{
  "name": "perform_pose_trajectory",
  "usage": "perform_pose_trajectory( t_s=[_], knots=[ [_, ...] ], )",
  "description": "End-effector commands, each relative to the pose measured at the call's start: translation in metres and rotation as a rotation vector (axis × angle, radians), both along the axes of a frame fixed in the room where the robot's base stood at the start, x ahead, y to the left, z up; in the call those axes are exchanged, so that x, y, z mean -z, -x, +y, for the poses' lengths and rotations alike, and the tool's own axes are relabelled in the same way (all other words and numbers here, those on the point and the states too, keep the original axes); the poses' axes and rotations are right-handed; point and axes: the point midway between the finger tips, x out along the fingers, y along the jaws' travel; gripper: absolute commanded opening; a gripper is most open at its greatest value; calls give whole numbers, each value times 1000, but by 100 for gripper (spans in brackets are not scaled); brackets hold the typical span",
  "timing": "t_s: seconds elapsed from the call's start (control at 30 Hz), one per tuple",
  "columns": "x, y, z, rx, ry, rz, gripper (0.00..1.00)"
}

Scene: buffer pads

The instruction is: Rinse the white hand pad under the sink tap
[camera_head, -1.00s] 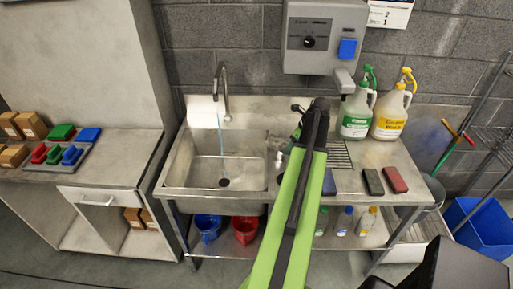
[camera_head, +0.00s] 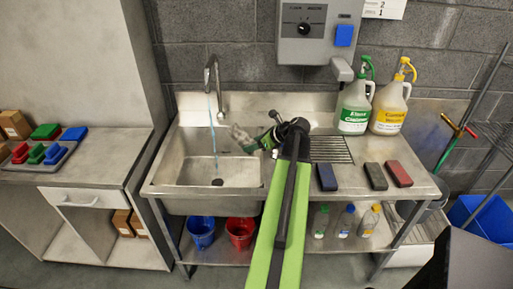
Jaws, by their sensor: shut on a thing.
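The white hand pad (camera_head: 241,138) is a small pale grey-white thing at the end of my gripper (camera_head: 256,142). My gripper is shut on it and holds it above the right part of the sink basin (camera_head: 190,200). The sink tap (camera_head: 211,70) arches at the back of the basin, and a thin blue stream of water falls from it to the drain. The pad is to the right of the stream, apart from it. My arm hides part of the basin's right edge.
A ribbed drainboard (camera_head: 330,149) lies right of the basin, with dark blue (camera_head: 326,177), black (camera_head: 375,176) and red (camera_head: 398,173) pads in front. A green-labelled jug (camera_head: 354,107) and a yellow-labelled jug (camera_head: 389,108) stand behind. A grey dispenser (camera_head: 312,30) hangs above.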

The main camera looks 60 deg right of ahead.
Motion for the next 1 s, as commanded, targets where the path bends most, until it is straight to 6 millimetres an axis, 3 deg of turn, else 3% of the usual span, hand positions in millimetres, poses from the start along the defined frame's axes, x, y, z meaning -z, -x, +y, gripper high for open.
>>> perform_pose_trajectory(
  t_s=[0.6, 0.8, 1.0],
  knots=[
    [0, -101, 0, -1, -1, 2, 15],
    [0, -118, 0, 1, 1, 2, 15],
    [0, -121, 0, 1, 0, 2, 15]
  ],
)
